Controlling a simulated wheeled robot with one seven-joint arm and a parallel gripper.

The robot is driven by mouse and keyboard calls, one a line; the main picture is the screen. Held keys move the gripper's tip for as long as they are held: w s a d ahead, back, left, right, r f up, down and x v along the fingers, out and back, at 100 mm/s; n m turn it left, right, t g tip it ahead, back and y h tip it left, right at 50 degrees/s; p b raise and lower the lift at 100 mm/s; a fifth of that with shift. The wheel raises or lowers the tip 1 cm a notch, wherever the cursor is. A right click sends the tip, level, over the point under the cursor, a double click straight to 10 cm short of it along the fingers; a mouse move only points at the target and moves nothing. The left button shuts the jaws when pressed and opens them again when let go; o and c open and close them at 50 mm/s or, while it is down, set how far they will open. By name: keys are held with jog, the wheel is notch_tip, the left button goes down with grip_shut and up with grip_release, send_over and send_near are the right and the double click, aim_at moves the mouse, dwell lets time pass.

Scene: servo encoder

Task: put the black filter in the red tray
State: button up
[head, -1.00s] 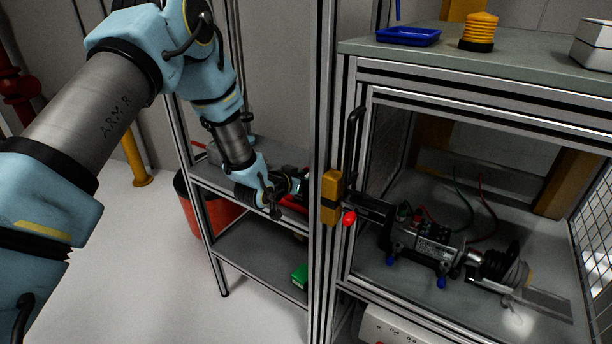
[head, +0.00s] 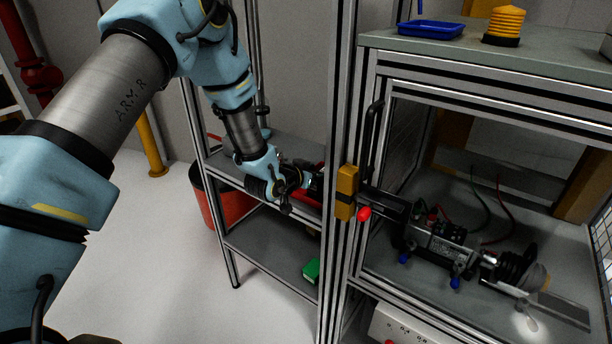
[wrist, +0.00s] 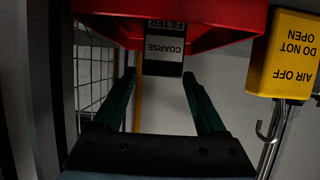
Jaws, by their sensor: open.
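The red tray (wrist: 225,22) fills the top of the wrist view, which shows the place upside down. The black filter (wrist: 163,70) has a white and grey label reading COARSE FILTER and shows against the tray. I cannot tell whether it rests in the tray. My gripper (wrist: 160,78) is open, its two dark green fingers apart, with the filter beyond the tips and between their lines. In the head view, the red tray (head: 309,196) shows partly on the upper shelf behind my wrist. The filter cannot be made out there.
A yellow AIR OFF DO NOT OPEN block (wrist: 284,55) with a metal hook is beside the tray. The shelf posts and the cabinet frame (head: 340,120) stand close to my gripper. A green object (head: 311,271) lies on the lower shelf. A blue tray (head: 430,29) is on the cabinet top.

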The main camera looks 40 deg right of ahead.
jog(key=b+v, duration=0.3)
jog(key=v, duration=0.7)
jog(key=w+a+r+n+t+y, duration=0.1)
jog(key=w+a+n+y, duration=0.4)
jog(key=a, duration=0.8)
jog(key=w+a+r+n+t+y, duration=0.15)
jog(key=w+a+y, duration=0.25)
jog(key=w+a, duration=0.65)
jog(key=s+a+r+n+g+y, duration=0.1)
jog(key=s+a, duration=0.3)
jog(key=a, duration=0.4)
jog(key=s+a+r+n+g+y, duration=0.1)
jog(key=s+a+n, duration=0.3)
jog(key=a, duration=0.4)
jog(key=s+a+r+n+g+y, duration=0.1)
jog(key=s+a+n+g+y, duration=0.1)
jog(key=s+a, duration=0.3)
jog(key=a, duration=0.2)
jog(key=shift+s+a+r, duration=0.3)
jog(key=shift+a+r, duration=0.1)
jog(key=shift+g, duration=0.25)
